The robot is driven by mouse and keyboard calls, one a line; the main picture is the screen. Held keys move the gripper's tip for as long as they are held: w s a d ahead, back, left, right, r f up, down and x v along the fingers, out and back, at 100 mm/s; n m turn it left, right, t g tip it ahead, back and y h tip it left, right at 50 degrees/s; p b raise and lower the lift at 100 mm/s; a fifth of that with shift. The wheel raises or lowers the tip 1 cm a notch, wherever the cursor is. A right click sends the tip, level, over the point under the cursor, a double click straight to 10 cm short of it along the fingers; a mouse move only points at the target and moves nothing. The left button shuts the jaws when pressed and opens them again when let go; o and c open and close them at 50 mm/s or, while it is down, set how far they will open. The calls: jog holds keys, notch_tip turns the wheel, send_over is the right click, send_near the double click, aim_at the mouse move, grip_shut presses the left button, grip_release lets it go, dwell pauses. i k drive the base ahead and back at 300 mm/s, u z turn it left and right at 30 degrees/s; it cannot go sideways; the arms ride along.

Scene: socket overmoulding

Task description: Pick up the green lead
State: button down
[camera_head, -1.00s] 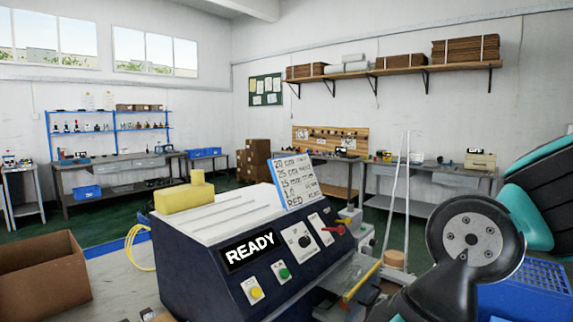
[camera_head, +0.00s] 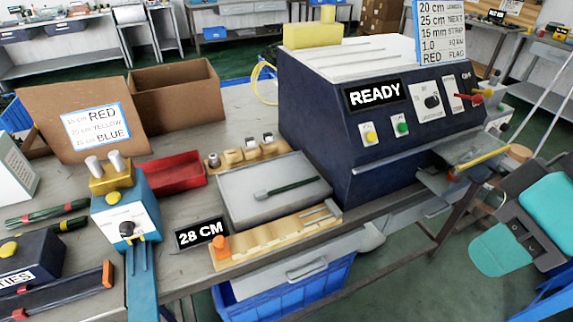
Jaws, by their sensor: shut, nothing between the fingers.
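A dark green lead (camera_head: 295,187) with a grey end piece at its left lies on a flat grey tray (camera_head: 236,208) in the middle of the bench. It lies at a slant, apart from the tray's edges, with nothing on top of it. Parts of my teal and black arm show at the right edge, well away from the lead. My gripper's fingers are not in the picture.
A dark blue machine (camera_head: 330,130) reading READY stands right of the tray. A red bin (camera_head: 176,172), a blue press (camera_head: 125,205) and cardboard boxes (camera_head: 178,90) are left.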

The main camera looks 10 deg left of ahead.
aim_at(263, 195)
jog(key=u, duration=0.5)
jog(key=k, duration=0.55)
jog(key=u, duration=1.05)
jog(key=i, duration=1.3)
jog(key=z, duration=0.65)
